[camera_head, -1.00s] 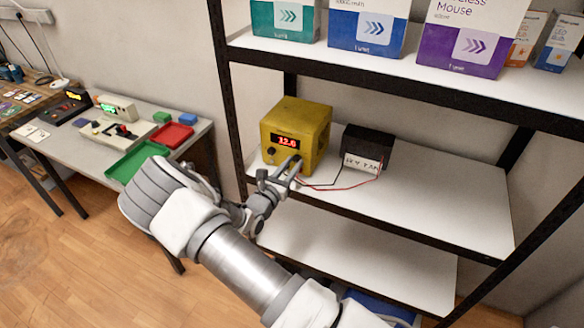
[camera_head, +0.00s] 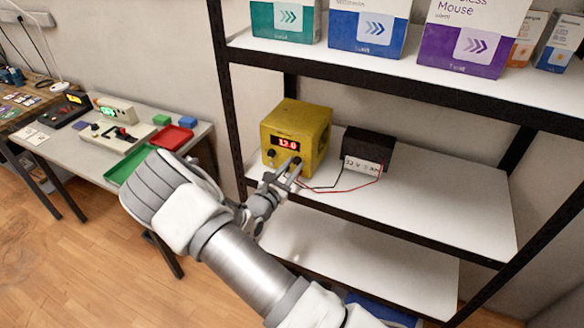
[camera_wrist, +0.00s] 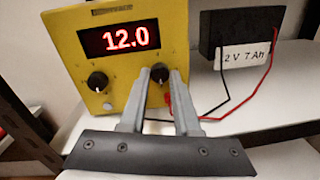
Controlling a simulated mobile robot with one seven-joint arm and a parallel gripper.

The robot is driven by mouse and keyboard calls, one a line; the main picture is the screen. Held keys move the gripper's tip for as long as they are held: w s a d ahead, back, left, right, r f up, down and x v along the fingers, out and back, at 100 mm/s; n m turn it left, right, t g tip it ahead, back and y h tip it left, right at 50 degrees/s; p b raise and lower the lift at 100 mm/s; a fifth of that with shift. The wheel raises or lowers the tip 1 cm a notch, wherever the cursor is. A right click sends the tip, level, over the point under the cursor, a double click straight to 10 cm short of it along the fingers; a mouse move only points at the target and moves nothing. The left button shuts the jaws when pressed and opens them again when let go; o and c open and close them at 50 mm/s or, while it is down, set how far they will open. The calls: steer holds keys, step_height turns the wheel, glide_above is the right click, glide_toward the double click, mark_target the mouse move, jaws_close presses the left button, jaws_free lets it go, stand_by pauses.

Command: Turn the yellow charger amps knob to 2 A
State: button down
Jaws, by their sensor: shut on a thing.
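The yellow charger (camera_head: 313,132) stands on the middle shelf, and its red display reads 12.0 in the wrist view (camera_wrist: 68,72). It has two black knobs on its front. The left knob (camera_wrist: 97,82) is free, with a white pointer mark. My gripper (camera_head: 294,167) is at the right knob (camera_wrist: 160,73). In the wrist view the fingers (camera_wrist: 160,82) are shut on this right knob, one on each side. Its pointer and any scale around it are too small or hidden to read.
A black battery (camera_head: 368,150) with a white label stands right of the charger. A black and a red wire (camera_wrist: 245,95) run between them, close to my fingers. The upper shelf (camera_head: 420,65) with boxes is above. The shelf's right part (camera_head: 450,200) is clear.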

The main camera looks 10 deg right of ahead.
steer(key=c, duration=0.6)
jaws_free()
steer(key=b+v, duration=0.2)
steer(key=v, duration=1.5)
steer(key=shift+s+a, duration=0.15)
steer(key=shift+a, duration=0.05)
